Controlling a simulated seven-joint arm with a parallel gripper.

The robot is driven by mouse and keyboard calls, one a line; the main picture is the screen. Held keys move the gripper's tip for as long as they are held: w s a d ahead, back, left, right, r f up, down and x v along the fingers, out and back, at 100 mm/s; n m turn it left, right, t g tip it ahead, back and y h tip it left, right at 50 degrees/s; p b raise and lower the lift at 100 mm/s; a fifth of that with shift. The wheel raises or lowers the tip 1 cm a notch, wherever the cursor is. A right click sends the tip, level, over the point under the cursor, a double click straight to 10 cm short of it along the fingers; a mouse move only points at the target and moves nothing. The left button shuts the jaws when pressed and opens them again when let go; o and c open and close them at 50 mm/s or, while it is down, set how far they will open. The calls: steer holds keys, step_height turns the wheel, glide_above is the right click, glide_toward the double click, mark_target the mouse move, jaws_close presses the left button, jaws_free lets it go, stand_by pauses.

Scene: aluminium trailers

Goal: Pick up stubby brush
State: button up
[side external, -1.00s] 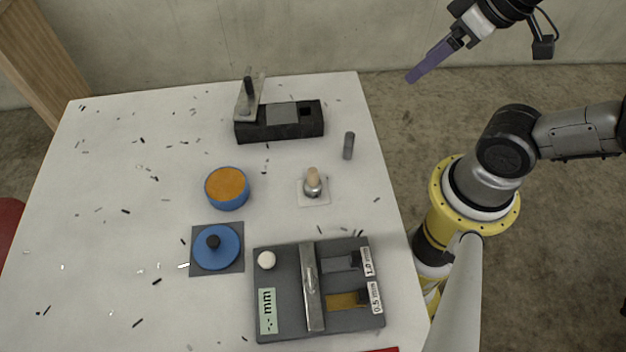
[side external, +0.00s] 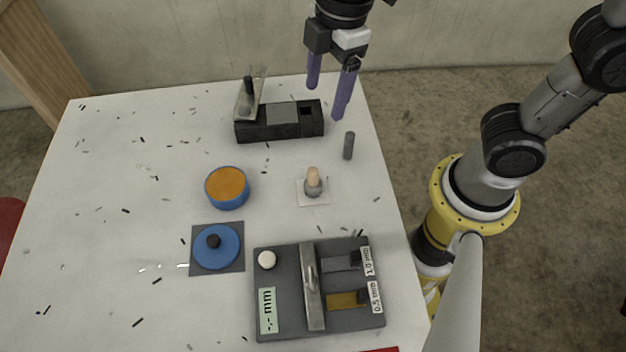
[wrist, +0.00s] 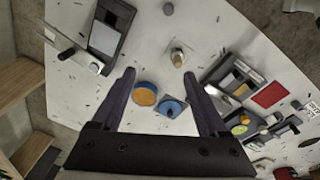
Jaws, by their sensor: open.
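What looks like the stubby brush (side external: 313,183), a short piece with a tan top and a grey rounded lower part, stands upright on a small white square pad (side external: 313,199). It also shows in the wrist view (wrist: 177,58), above and right of centre. My gripper (side external: 325,103) is open and empty, with two long purple fingers pointing down. It is above the back right of the table, higher than the brush and farther back. In the wrist view my gripper's fingertips (wrist: 158,74) are spread wide, with nothing between them.
A black block with an upright clamp (side external: 280,128) stands under and left of my gripper. A grey cylinder (side external: 348,146) stands near the right edge. A blue tin with orange top (side external: 227,187), a blue lid (side external: 215,247) and a grey gauge plate (side external: 285,290) lie around. Dark slivers litter the white table.

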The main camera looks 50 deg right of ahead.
steer(key=n+g, duration=0.1)
steer(key=n, duration=0.1)
glide_above(313, 181)
steer(key=d, duration=0.1)
step_height(313, 181, down, 4)
steer(key=shift+h, duration=0.3)
steer(key=f, duration=1.3)
steer(key=shift+w+a+f, duration=0.1)
steer(key=shift+w+f, duration=0.2)
jaws_close()
